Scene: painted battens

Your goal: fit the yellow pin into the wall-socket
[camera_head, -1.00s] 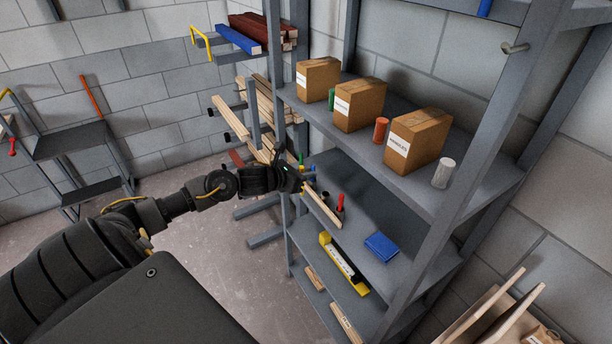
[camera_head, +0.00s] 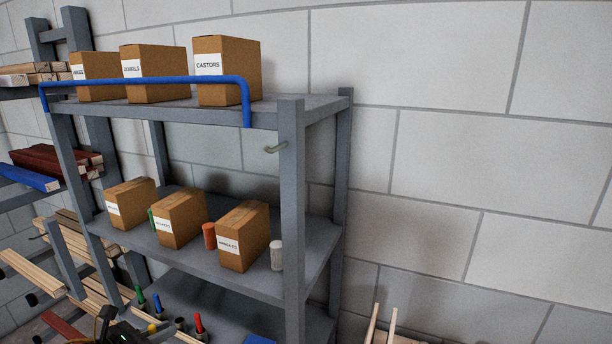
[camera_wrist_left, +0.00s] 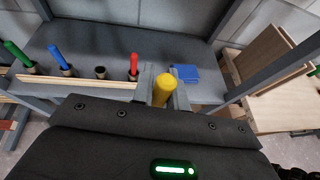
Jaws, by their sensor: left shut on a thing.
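The yellow pin (camera_wrist_left: 163,88) is between the two fingers of my left gripper (camera_wrist_left: 164,92), which is shut on it. In the head view, the yellow pin (camera_head: 152,329) shows as a small yellow end beside my dark left gripper (camera_head: 124,330) at the bottom edge, mostly cut off. An empty round socket (camera_wrist_left: 100,72) sits on the shelf in a row with a green pin (camera_wrist_left: 17,53), a blue pin (camera_wrist_left: 58,56) and a red pin (camera_wrist_left: 134,64), each in its own socket. Whether the empty one is the wall-socket I cannot tell. My right gripper is out of view.
The grey rack (camera_head: 292,200) carries labelled cartons (camera_head: 240,236), an orange cylinder (camera_head: 209,236) and a white cylinder (camera_head: 277,255). A blue box (camera_wrist_left: 185,73) lies right of the pin. A pale batten (camera_wrist_left: 75,81) runs left of it. A blue rail (camera_head: 150,80) crosses the top shelf.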

